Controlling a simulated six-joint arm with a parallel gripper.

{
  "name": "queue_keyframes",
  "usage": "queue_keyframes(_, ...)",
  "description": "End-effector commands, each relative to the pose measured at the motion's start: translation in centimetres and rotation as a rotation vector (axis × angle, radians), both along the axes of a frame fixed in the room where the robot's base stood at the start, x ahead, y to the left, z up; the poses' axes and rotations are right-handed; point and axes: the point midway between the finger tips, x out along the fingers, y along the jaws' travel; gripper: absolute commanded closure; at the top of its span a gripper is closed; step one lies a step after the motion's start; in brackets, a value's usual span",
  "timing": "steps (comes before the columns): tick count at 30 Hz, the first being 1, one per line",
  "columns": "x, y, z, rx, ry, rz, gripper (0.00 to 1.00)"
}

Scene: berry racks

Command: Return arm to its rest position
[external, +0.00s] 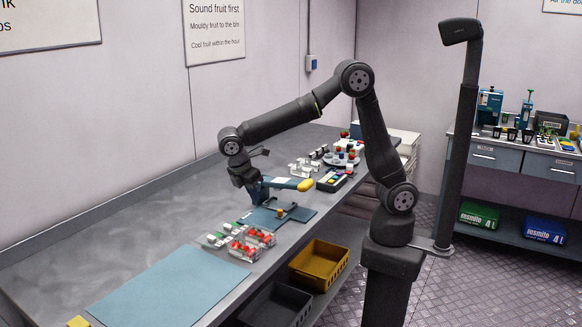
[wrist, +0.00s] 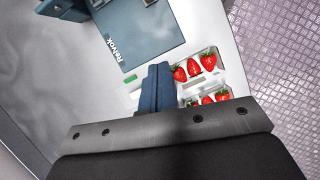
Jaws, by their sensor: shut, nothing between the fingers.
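My gripper (external: 260,200) hangs from the bent arm above the bench, near the small teal mat (external: 296,214). Its blue fingers (wrist: 158,85) are together in the wrist view, with nothing seen between them. Two clear trays of red strawberries (external: 240,253) sit on the bench to the front left of the gripper. They also show in the wrist view, just right of the fingertips (wrist: 207,68). The fingers hide part of the bench, and the gripper's body covers the lower part of the wrist view.
A large pale blue mat (external: 160,290) lies on the bench (external: 120,235). A yellow-tipped blue tool (external: 304,185) and small racks (external: 334,180) are behind the gripper. A yellow crate (external: 319,264) and a black crate (external: 276,304) stand below the front edge.

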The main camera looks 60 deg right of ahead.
Motion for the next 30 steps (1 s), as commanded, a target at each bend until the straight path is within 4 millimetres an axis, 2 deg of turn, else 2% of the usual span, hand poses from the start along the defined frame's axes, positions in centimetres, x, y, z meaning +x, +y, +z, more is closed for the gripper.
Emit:
queue_keyframes(1, 0.0, 0.0, 1.2, 0.002, -0.003, 0.0, 1.0)
queue_keyframes(6, 0.0, -0.1, 4.6, 0.003, -0.004, -0.001, 1.0)
queue_keyframes(9, 0.3, -1.2, 6.3, 0.007, -0.009, -0.016, 1.0)
queue_keyframes(21, 1.6, -9.5, 6.2, 0.034, -0.059, -0.118, 1.0)
queue_keyframes(30, 1.5, -15.4, 6.3, 0.05, -0.103, -0.193, 1.0)
